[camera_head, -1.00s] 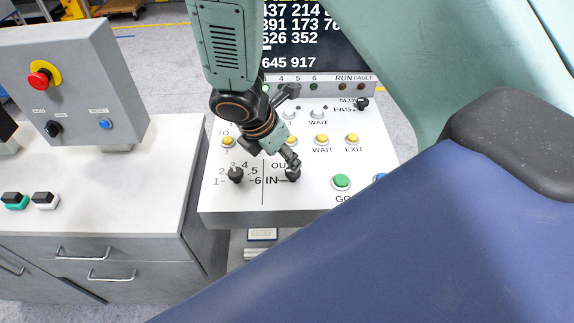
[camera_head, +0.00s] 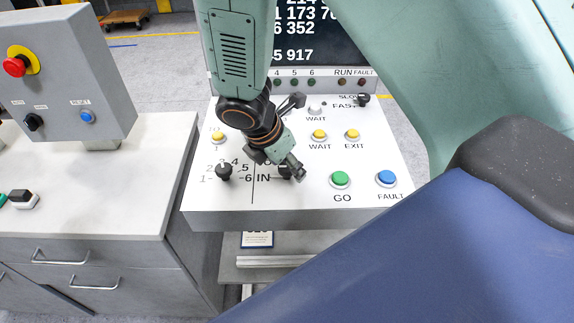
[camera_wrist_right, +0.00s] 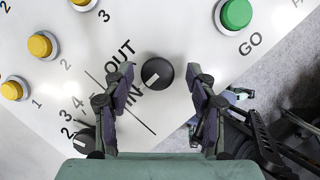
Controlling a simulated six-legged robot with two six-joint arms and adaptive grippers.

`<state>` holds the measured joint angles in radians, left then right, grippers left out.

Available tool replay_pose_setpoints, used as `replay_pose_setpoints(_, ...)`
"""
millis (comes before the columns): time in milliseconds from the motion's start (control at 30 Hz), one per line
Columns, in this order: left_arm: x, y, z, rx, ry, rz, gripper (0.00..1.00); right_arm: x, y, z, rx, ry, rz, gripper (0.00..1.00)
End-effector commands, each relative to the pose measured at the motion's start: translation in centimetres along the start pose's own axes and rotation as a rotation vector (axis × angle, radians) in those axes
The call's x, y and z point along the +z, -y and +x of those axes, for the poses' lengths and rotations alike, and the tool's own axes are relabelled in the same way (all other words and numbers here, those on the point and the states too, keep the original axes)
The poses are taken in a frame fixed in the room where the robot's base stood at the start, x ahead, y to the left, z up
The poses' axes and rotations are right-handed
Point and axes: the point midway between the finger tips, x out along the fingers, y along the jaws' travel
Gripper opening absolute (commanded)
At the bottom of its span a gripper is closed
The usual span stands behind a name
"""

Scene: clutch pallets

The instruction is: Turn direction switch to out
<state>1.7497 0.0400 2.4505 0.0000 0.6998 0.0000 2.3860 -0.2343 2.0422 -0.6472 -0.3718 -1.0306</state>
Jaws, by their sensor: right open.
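The direction switch is a black round knob (camera_head: 285,172) beside the OUT and IN labels on the white sloped panel (camera_head: 330,206). In the head view it is partly hidden by my right gripper (camera_head: 298,173). In the right wrist view the knob (camera_wrist_right: 158,73) shows clearly, and its white mark points down-left toward the IN label (camera_wrist_right: 133,94). My left gripper is not in view.
A black numbered selector knob (camera_head: 223,172) sits left of the switch. Green GO (camera_head: 340,179) and blue FAULT (camera_head: 386,178) buttons lie to the right; yellow buttons (camera_head: 319,134) lie behind. A grey box with a red emergency button (camera_head: 16,66) stands at left.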

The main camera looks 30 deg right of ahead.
Motion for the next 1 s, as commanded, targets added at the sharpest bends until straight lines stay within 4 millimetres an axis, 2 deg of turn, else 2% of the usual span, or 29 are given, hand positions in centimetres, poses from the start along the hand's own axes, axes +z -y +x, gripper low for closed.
replay_pose_setpoints(133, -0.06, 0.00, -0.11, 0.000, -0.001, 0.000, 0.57, -0.03, -0.05, -0.15, 0.001, 0.001, -0.001, 0.57)
replay_pose_setpoints(767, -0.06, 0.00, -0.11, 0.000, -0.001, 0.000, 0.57, 0.03, 0.15, -0.01, -0.003, 0.000, -0.001, 0.04)
replay_pose_setpoints(1000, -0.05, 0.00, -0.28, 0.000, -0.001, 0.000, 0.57, -0.03, 0.18, 0.03, -0.009, -0.002, 0.011, 0.04)
